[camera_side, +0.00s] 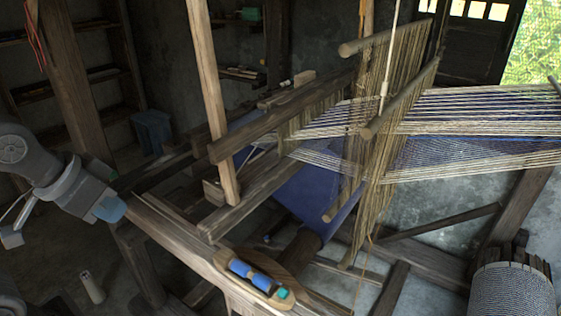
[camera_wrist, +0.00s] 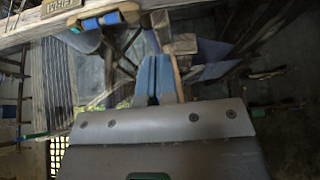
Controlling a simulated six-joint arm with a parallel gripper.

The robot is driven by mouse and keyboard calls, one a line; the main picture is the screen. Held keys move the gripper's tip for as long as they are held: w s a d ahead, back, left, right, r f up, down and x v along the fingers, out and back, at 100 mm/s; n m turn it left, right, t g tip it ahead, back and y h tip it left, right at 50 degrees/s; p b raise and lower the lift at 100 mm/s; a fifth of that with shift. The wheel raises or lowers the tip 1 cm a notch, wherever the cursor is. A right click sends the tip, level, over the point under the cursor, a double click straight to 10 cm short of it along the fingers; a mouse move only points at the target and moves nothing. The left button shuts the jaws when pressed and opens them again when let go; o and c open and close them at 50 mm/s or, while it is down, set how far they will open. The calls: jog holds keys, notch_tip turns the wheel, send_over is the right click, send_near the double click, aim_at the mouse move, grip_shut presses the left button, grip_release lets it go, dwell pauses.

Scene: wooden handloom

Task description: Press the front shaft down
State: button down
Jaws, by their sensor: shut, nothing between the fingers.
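In the side view, two heddle shafts hang in the loom, each a round wooden bar with tan string heddles below. The left shaft's upper bar (camera_side: 385,37) is nearer the beater and sits higher. The right shaft's upper bar (camera_side: 400,97) is lower in the picture. I cannot tell for sure which is the front shaft. White and blue warp threads (camera_side: 470,115) pass through the heddles. My gripper (camera_side: 110,209) is at the far left, well apart from both shafts. In the wrist view, its blue fingers (camera_wrist: 156,78) are together and empty. Neither shaft shows clearly there.
The wooden beater (camera_side: 280,120) and an upright post (camera_side: 212,90) stand between my gripper and the shafts. A boat shuttle (camera_side: 255,277) with blue thread lies on the near beam; it also shows in the wrist view (camera_wrist: 102,20). A wound drum (camera_side: 512,288) stands lower right.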

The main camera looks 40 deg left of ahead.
jog(key=c, duration=1.8)
grip_release()
jog(key=shift+c, duration=0.2)
jog(key=shift+o, duration=0.7)
jog(key=shift+w+d+r, duration=0.15)
jog(key=shift+w, duration=0.05)
jog(key=o, duration=0.7)
jog(key=w+d+r+m+t+h, duration=0.1)
jog(key=w+d+r+t+h, duration=0.1)
jog(key=w+d+r, duration=0.2)
jog(key=w+d+r+m+t+h, duration=0.1)
jog(key=w+d+r+t, duration=0.1)
jog(key=w+d+r, duration=0.2)
jog(key=w+d+r+m+t+h, duration=0.1)
jog(key=w+d+r+t+h, duration=0.1)
jog(key=w+d+r, duration=0.3)
jog(key=shift+d+t+h, duration=0.1)
jog(key=shift+t+h, duration=0.2)
jog(key=n+t+y, duration=0.5)
jog(key=t+y, duration=0.1)
send_near(342, 52)
jog(key=w, duration=1.3)
jog(key=shift+r, duration=0.1)
jog(key=shift+c, duration=0.3)
grip_shut()
